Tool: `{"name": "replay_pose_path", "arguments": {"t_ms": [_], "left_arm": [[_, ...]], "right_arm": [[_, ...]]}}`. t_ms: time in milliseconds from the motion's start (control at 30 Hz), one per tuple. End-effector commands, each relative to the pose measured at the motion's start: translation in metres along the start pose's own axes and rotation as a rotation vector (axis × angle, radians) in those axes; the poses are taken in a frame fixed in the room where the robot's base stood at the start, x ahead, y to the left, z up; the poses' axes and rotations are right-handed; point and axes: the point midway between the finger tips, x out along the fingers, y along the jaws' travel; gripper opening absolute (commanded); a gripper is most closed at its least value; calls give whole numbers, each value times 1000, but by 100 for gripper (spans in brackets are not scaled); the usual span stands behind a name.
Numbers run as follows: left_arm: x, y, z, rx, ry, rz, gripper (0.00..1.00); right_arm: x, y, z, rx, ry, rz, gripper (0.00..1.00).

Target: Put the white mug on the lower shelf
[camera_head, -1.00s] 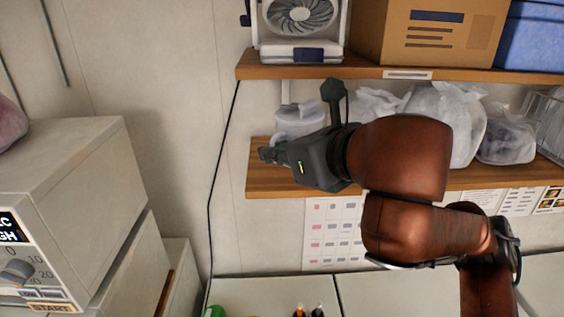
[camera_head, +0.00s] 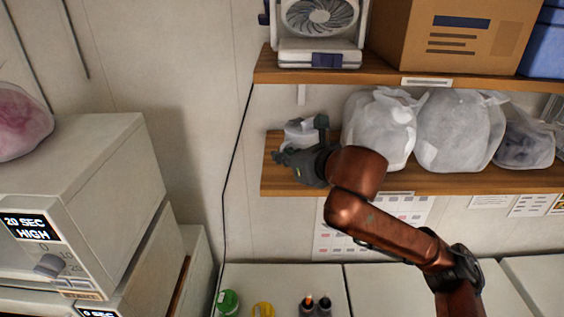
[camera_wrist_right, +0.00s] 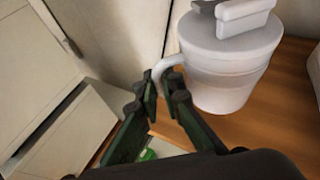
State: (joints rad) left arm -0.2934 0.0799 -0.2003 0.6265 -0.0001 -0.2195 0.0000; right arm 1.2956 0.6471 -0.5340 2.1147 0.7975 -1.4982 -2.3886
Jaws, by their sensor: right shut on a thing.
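The white mug (camera_head: 299,131) is at the left end of the lower shelf (camera_head: 440,183), partly hidden behind my right gripper (camera_head: 283,158) in the head view. In the right wrist view, the white mug (camera_wrist_right: 222,72) is upright, with a white block-like piece at its top. My right gripper (camera_wrist_right: 165,92) is shut on the mug's handle, and the mug body is beside the fingers. The wooden shelf board (camera_wrist_right: 255,130) shows under the mug; I cannot tell whether its base touches the board. My left gripper is out of view.
Bagged items (camera_head: 380,128) stand close to the right of the mug. The upper shelf (camera_head: 390,72) overhead carries a fan (camera_head: 320,50) and a cardboard box (camera_head: 450,35). A microwave (camera_head: 90,200) is at the left. Small bottles (camera_head: 228,300) stand below.

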Motion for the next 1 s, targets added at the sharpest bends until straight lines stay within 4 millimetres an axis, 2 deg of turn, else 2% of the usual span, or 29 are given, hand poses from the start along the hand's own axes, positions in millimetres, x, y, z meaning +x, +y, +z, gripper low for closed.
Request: {"name": "replay_pose_path", "arguments": {"t_ms": [167,300,400,767,800,1000], "left_arm": [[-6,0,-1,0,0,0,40],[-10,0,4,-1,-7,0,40],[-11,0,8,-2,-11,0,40],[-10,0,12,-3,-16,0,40],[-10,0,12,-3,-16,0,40],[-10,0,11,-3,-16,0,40]], "right_arm": [[11,-4,-7,1,-1,-1,0],[17,-1,-25,-1,-2,0,0],[19,-1,-31,-2,-4,-1,0],[20,-1,-34,-2,-5,-3,0],[22,-1,-36,-1,0,-1,8],[22,-1,-36,-1,0,-1,22]]}}
